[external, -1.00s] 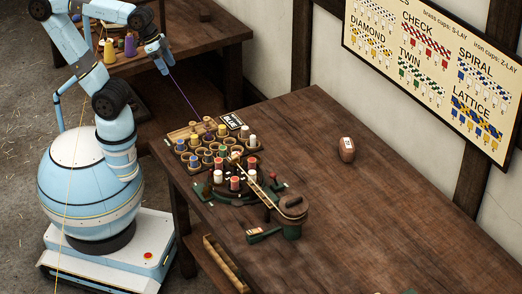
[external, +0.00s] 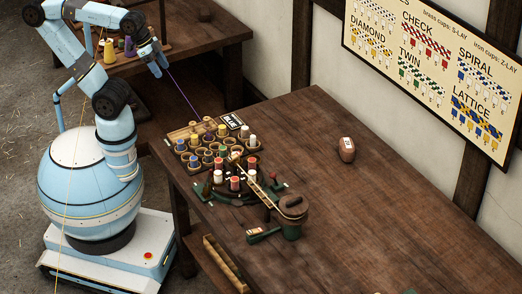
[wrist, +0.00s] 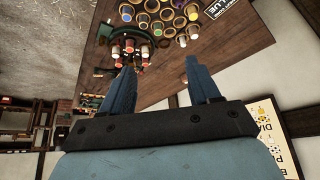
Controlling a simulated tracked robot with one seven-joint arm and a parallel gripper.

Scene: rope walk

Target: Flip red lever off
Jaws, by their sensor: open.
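A small red-knobbed lever (external: 272,176) stands on the green and dark braiding machine (external: 290,206) at the near side of the workbench. The machine carries several red and white bobbins around its ring. My gripper (external: 158,72) is high at the upper left, in front of the back table and well apart from the lever. In the wrist view my gripper (wrist: 160,72) shows two blue fingers spread apart with nothing between them. The machine also shows there (wrist: 128,48), upside down beyond the left finger; I cannot make out the lever there.
A purple thread (external: 184,93) runs from near my gripper to the rack. A brown wooden object (external: 346,149) stands farther right. The bench's right part is mostly clear.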

